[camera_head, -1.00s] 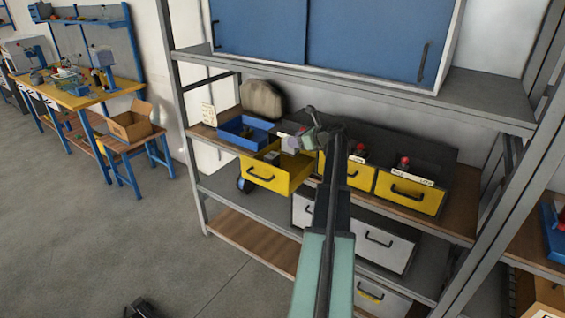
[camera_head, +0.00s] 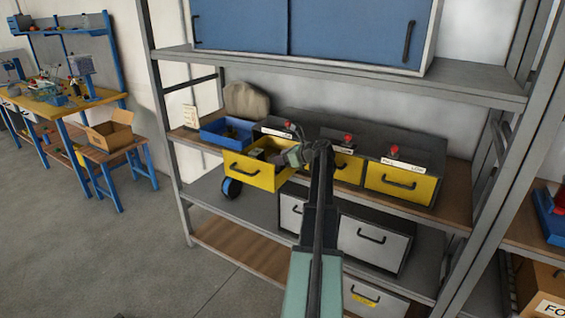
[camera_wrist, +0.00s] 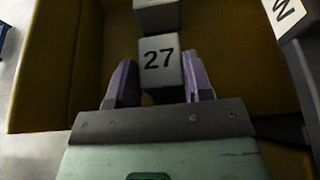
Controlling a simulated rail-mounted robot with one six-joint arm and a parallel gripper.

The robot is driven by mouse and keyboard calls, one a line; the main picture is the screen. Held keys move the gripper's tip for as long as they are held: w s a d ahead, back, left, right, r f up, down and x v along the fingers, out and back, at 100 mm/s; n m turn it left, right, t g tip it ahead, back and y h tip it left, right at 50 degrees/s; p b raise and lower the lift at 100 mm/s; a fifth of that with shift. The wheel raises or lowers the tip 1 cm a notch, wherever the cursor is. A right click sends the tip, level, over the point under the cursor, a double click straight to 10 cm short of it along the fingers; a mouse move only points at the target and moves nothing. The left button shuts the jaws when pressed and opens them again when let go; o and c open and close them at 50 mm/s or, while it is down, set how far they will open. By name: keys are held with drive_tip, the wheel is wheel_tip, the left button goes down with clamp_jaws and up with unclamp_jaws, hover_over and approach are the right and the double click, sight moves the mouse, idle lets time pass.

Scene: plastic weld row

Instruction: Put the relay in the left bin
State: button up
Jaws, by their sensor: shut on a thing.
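My gripper (camera_wrist: 158,82) is shut on a grey block (camera_wrist: 160,58) marked "27", with one pale purple finger on each side. I cannot tell for sure that this block is the relay. The block is over or inside the pulled-out yellow left drawer (camera_head: 264,178), whose inside fills most of the wrist view (camera_wrist: 55,70). A second grey block (camera_wrist: 156,16) is in the drawer just beyond the held one. In the head view my gripper (camera_head: 282,158) is at the drawer's right side and hides part of its inside.
A blue bin (camera_head: 212,139) stands left of the drawer. Two shut yellow drawers (camera_head: 345,168) (camera_head: 385,190) with red knobs sit to the right. A white label (camera_wrist: 290,18) edges the wrist view. The shelf above and its uprights frame the space.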

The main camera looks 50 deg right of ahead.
drive_tip(key=shift+f, duration=0.15)
drive_tip(key=o, duration=1)
drive_tip(key=shift+s+r, duration=0.25)
drive_tip(key=shift+r, duration=0.15)
drive_tip(key=p+v, duration=0.4)
drive_tip(key=v, duration=0.7)
drive_tip(key=shift+s+p, duration=0.2)
drive_tip(key=shift+p, duration=0.1)
